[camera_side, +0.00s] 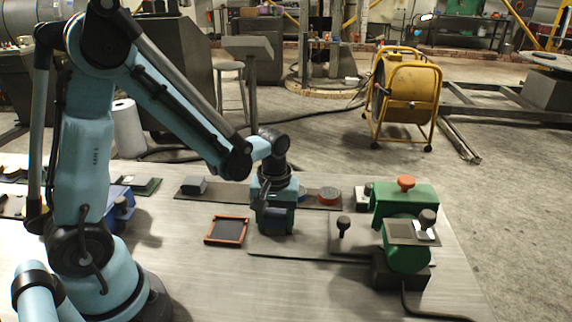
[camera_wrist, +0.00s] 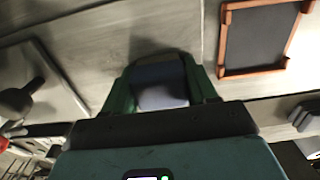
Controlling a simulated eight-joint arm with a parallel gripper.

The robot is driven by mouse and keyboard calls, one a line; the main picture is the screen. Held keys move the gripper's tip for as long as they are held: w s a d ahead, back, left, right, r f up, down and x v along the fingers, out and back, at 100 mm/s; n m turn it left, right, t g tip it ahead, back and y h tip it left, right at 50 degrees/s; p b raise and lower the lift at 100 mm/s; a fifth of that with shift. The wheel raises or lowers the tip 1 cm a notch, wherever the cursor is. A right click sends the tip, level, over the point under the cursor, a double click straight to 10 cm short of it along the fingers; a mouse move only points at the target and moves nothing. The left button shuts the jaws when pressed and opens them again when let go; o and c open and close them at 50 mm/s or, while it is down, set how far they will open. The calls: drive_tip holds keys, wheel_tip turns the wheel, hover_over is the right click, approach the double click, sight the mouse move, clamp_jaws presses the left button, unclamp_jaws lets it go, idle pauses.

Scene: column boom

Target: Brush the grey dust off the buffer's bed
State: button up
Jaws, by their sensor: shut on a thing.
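The buffer (camera_side: 408,205) is a green machine with an orange knob at the right of the bench. What looks like its bed (camera_side: 399,233) is a small grey plate at its front, partly covered by a dark knob. I cannot make out dust on it. My gripper (camera_side: 275,225) points down at mid-bench, left of the buffer and apart from it. In the wrist view my gripper (camera_wrist: 162,85) is shut on a grey-blue block-like thing (camera_wrist: 160,88) between its green fingers. I cannot tell whether this is a brush; in the side view it is hidden.
An orange-framed dark tray (camera_side: 226,231) lies left of my gripper. A dark strip behind holds a grey block (camera_side: 193,185) and a red-topped round tin (camera_side: 329,196). A black knob (camera_side: 344,225) stands on a plate between my gripper and the buffer. Bare bench lies in front.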

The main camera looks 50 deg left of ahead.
drive_tip(key=shift+s+a+r, duration=0.35)
drive_tip(key=shift+s, duration=0.05)
drive_tip(key=shift+s+a+f, duration=0.3)
drive_tip(key=shift+a, duration=0.05)
drive_tip(key=shift+r, duration=4.05)
